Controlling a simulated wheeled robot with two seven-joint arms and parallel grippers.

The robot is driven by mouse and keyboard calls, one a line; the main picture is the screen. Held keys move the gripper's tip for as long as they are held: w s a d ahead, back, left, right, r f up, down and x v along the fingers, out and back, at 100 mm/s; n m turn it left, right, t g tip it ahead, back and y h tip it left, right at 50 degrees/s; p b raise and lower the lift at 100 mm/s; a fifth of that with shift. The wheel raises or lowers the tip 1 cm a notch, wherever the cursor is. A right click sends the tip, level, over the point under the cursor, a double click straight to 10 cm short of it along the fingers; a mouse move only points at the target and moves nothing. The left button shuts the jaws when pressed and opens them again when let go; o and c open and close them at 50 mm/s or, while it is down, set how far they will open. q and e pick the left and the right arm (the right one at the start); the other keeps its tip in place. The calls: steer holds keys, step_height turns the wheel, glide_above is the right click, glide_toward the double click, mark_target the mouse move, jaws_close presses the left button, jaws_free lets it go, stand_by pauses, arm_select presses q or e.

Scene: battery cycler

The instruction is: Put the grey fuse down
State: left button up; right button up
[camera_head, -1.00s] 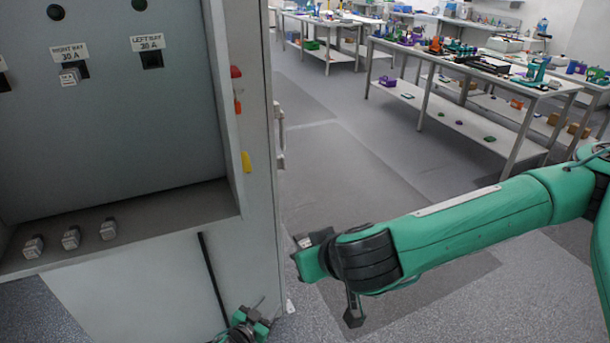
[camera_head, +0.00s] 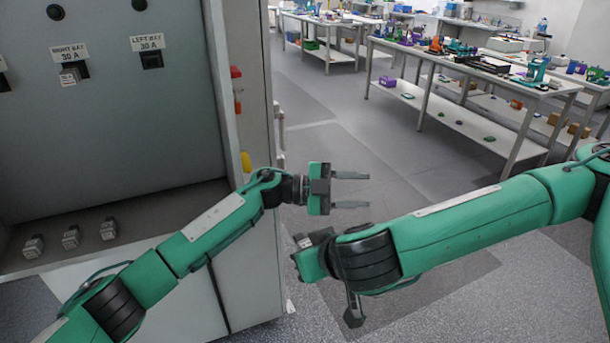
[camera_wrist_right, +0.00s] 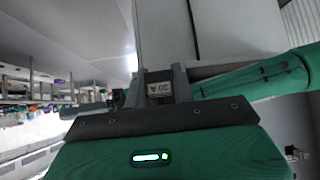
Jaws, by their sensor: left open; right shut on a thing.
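My right gripper (camera_wrist_right: 160,90) is shut on a grey fuse (camera_wrist_right: 159,88) with a pale label that seems to read 20 A. In the head view this gripper (camera_head: 304,243) is beside the cabinet's right edge, and the fuse is barely discernible there. My left gripper (camera_head: 366,190) is open and empty, its two fingers pointing right, just above the right gripper in the picture. Three grey fuses (camera_head: 108,229) stand on the cabinet's ledge (camera_head: 150,210). Another fuse (camera_head: 70,76) sits in the RIGHT BAY 30 A socket. The LEFT BAY 30 A socket (camera_head: 152,61) looks empty.
The grey cabinet (camera_head: 140,120) fills the left side, with red and yellow parts on its edge. A cluttered workbench (camera_head: 460,62) with a lower shelf stands at the back right. Open floor (camera_head: 340,150) lies between. My left arm crosses in front of the cabinet's lower part.

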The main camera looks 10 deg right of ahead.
arm_select(q)
steer(key=s+r+m+g+y, duration=0.2)
steer(key=s+r+m+y, duration=0.35)
steer(key=s+y, duration=0.3)
steer(key=a+r+n+t+y, duration=0.3)
steer(key=a+r+t+y, duration=0.2)
steer(key=a+y, duration=0.55)
step_height(320, 180, down, 12)
steer(key=a+h, duration=0.1)
steer(key=shift+a, duration=0.3)
steer(key=shift+s, duration=0.1)
steer(key=shift+c, duration=0.4)
